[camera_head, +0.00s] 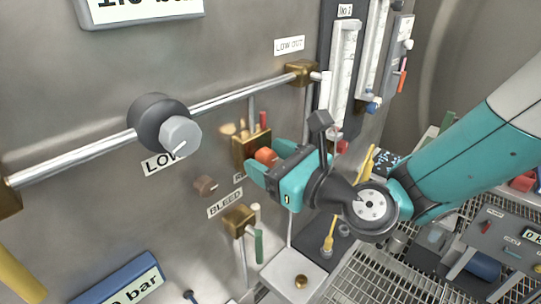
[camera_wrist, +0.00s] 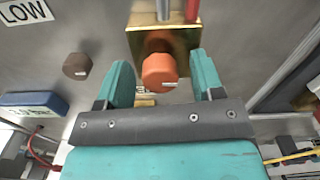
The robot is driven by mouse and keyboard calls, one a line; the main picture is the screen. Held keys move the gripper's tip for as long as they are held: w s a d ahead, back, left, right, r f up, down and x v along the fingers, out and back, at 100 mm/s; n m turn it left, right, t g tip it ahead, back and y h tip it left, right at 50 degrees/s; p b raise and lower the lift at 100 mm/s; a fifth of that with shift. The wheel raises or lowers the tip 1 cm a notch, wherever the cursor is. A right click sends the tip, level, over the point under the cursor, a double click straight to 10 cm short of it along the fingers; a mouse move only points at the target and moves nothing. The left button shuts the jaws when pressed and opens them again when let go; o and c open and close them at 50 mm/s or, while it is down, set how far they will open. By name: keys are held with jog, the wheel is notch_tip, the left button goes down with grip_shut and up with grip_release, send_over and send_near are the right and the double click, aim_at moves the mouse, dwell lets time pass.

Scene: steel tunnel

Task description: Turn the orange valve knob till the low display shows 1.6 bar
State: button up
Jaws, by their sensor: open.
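The orange valve knob (camera_head: 266,156) sits on a brass block (camera_head: 252,146) on the steel wall. In the wrist view the knob (camera_wrist: 159,71) shows a short white mark on its lower face. My gripper (camera_head: 268,162) is open. In the wrist view its teal fingers (camera_wrist: 162,78) stand on either side of the knob, with a gap visible on both sides. A white display (camera_head: 141,8) at the top is cut off by the frame edge; it ends in "bar" and its digits are only partly visible. A blue-framed display (camera_head: 124,285) at lower left reads "0 bar" where visible.
A grey round knob (camera_head: 178,136) on a dark base stands out over the LOW label. A steel pipe (camera_head: 90,156) crosses the wall above my gripper. A small brown knob (camera_head: 205,186) and a green-handled brass valve (camera_head: 239,221) are left of and below it. Metal grating lies below right.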

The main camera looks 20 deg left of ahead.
jog(key=c, duration=0.9)
jog(key=shift+n, duration=0.4)
jog(key=n+b, duration=0.2)
jog(key=n, duration=0.2)
jog(key=shift+f+n+b, duration=0.1)
jog(key=shift+n+b, duration=0.2)
jog(key=shift+n, duration=0.1)
jog(key=n+b, duration=0.3)
jog(key=n, duration=0.3)
jog(key=o, duration=0.9)
